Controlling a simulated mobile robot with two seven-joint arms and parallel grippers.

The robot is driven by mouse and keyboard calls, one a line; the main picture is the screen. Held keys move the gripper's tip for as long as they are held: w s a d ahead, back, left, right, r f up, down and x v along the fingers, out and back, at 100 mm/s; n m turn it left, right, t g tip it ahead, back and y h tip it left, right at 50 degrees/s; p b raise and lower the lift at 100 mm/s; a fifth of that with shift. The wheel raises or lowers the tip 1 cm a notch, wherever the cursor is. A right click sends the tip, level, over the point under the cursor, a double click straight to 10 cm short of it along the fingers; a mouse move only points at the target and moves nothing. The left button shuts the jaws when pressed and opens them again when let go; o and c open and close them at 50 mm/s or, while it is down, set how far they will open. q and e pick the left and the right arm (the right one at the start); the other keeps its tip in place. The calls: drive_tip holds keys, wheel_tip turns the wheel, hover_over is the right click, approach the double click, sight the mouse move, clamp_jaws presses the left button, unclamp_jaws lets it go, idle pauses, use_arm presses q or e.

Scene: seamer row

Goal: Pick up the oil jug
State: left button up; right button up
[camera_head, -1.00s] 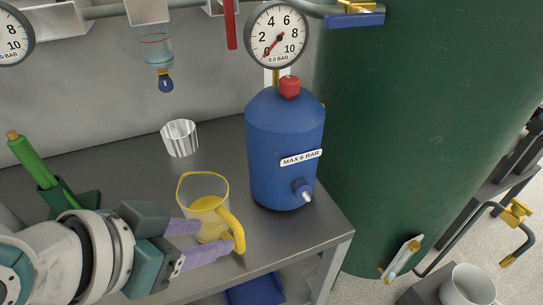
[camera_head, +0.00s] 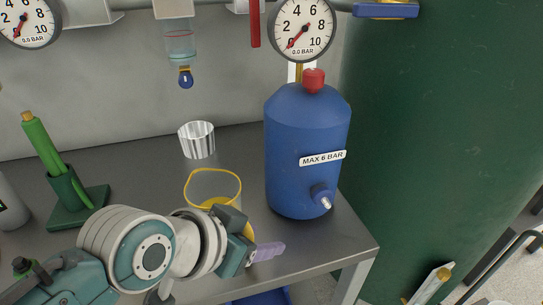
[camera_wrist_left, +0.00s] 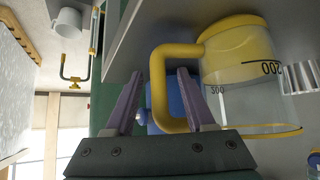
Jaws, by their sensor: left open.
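The oil jug (camera_head: 228,191) is a clear vessel with a yellow rim and yellow oil, on the grey bench. In the head view my left gripper (camera_head: 262,252) is in front of it and hides its lower part and handle. In the left wrist view the jug (camera_wrist_left: 240,75) appears sideways, with its yellow handle (camera_wrist_left: 158,90) between the two purple fingers of my open left gripper (camera_wrist_left: 160,98). A gap shows on the left finger's side; whether the right finger touches the handle I cannot tell. My right gripper is not in view.
A blue pressure tank (camera_head: 300,140) marked MAX 6 BAR stands right of the jug. A green holder (camera_head: 68,195) stands at left. A large green cylinder (camera_head: 430,130) rises beyond the bench's right end.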

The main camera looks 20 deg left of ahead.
use_arm(q)
drive_tip(key=shift+w, duration=0.1)
clamp_jaws()
idle(0.4)
idle(1.0)
